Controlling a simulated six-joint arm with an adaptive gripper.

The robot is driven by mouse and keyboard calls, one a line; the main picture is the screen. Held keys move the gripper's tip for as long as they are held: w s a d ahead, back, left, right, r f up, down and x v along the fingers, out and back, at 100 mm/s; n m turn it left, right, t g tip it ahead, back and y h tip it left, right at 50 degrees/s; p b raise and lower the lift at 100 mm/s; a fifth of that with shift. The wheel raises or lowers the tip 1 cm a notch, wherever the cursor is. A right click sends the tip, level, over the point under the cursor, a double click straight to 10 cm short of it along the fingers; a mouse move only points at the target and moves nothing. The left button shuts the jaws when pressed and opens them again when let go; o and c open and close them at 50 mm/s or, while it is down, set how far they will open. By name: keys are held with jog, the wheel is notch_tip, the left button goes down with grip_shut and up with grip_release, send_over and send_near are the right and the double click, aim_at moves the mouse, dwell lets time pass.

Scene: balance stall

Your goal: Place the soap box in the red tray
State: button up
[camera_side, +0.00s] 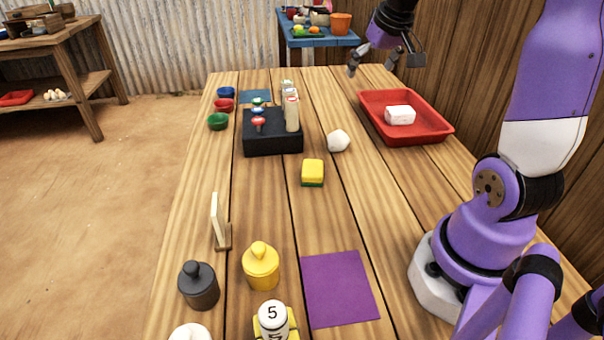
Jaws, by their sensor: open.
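A small white box (400,115), which looks like the soap box, rests inside the red tray (436,133), towards its right side in the picture. The tray lies on the wooden table at the right. No writing on the box is legible. My gripper (372,70) is open and empty. It is in the air near the far end of the tray, apart from the white box.
A black block (272,143) with several items stands left of the tray. A white lump (338,141) and a yellow-green sponge (312,172) lie nearer. A purple mat (341,289), yellow weight (261,266) and dark weight (199,286) are in front.

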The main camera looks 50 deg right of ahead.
jog(key=s+a+n+y, duration=0.1)
jog(key=s+a+n, duration=0.2)
jog(key=a, duration=0.8)
jog(key=s+a+n+t+y, duration=0.1)
jog(key=s+a, duration=0.4)
jog(key=a, duration=0.5)
jog(key=shift+s+a+f+n, duration=0.35)
jog(key=shift+s+a+n, duration=0.05)
jog(key=shift+n, duration=0.5)
